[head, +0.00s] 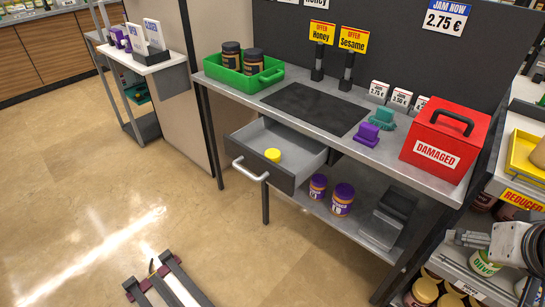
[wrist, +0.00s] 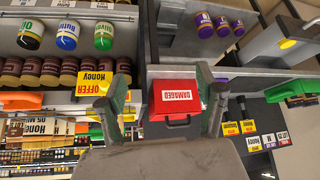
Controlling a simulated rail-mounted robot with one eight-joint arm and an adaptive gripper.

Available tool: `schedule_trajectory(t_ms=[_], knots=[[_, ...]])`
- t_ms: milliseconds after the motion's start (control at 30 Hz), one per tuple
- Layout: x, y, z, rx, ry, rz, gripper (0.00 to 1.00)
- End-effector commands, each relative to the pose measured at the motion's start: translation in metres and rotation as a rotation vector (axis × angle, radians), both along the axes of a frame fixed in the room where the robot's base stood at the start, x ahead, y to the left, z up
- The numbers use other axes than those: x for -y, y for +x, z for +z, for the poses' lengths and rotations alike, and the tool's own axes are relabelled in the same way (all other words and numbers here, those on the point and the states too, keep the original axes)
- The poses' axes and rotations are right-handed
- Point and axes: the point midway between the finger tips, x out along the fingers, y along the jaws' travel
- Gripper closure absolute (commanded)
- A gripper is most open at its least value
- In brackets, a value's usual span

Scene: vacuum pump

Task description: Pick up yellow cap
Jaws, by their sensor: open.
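The yellow cap (head: 273,155) lies inside the open drawer (head: 249,136) under the grey counter, near the drawer's front wall. It also shows as a small yellow spot at the upper right of the wrist view (wrist: 288,44). My gripper (head: 452,237) is at the lower right edge of the head view, beside the right-hand shelf and well away from the drawer. In the wrist view its two fingers (wrist: 163,75) are spread apart with nothing held between them.
A red "DAMAGED" box (head: 446,142), a green crate (head: 243,76) and a dark mat (head: 316,108) are on the counter. Purple-lidded jars (head: 342,199) stand on the shelf below. The drawer handle (head: 250,170) juts out front.

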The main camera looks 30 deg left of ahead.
Motion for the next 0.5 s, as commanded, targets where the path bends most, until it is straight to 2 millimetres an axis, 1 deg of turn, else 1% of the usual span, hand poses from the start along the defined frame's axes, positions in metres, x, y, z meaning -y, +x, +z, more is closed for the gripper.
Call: schedule_trajectory(t_ms=[33,200,367,500], knots=[[-0.007,0.012,0.007,-0.008,-0.004,0.030,0.31],[-0.035,0.052,0.028,-0.040,-0.026,0.156,0.31],[-0.066,0.091,0.041,-0.067,-0.045,0.277,0.31],[-0.096,0.125,0.048,-0.088,-0.062,0.385,0.31]])
